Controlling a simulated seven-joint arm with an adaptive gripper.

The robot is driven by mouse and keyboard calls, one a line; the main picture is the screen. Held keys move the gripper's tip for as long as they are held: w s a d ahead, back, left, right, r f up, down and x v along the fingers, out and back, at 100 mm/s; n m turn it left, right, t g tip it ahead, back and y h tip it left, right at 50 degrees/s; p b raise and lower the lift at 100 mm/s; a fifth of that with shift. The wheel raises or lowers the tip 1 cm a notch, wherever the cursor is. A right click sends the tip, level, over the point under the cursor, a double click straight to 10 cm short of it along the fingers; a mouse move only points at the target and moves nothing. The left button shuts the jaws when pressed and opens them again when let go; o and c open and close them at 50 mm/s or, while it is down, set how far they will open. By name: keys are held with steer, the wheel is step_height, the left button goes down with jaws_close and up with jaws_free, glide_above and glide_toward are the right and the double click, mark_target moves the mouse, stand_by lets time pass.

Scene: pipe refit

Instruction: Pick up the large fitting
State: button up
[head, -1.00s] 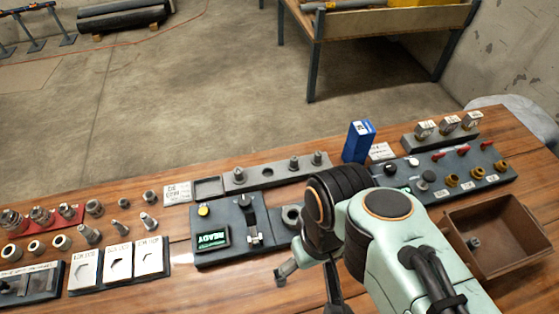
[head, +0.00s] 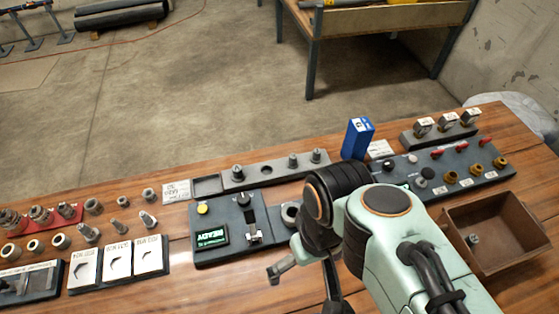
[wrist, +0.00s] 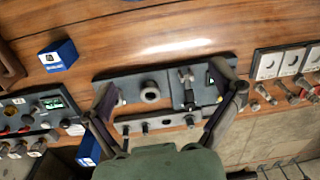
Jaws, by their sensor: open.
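My gripper (head: 303,286) hangs low over the front middle of the bench in the head view, partly hidden by my arm. In the wrist view my gripper (wrist: 165,80) has its two fingers wide apart with nothing held between them. A thick grey ring-shaped fitting (wrist: 150,92) sits on a dark plate, in the gap between the fingers in that picture. It also shows in the head view (head: 290,213), partly covered by my arm. Several loose metal fittings (head: 93,206) stand at the left of the bench. No label shows which is the large fitting.
A panel (head: 211,237) with a green READY screen is beside the ring. Behind it lies a grey rack (head: 267,181) with upright pieces. A blue box (head: 358,138), a switch panel (head: 430,186) and a brown bin (head: 500,201) are to the right.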

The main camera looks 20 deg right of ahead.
steer(key=n+t, duration=0.2)
glide_above(293, 214)
steer(key=a, duration=0.1)
step_height(293, 214, down, 8)
steer(key=shift+g+h, duration=0.4)
steer(key=shift+g, duration=0.5)
steer(key=f, duration=0.4)
steer(key=s+f, duration=0.1)
steer(key=f, duration=0.6)
steer(key=shift+s+d+f, duration=0.25)
steer(key=shift+f, duration=0.6)
steer(key=c, duration=1.3)
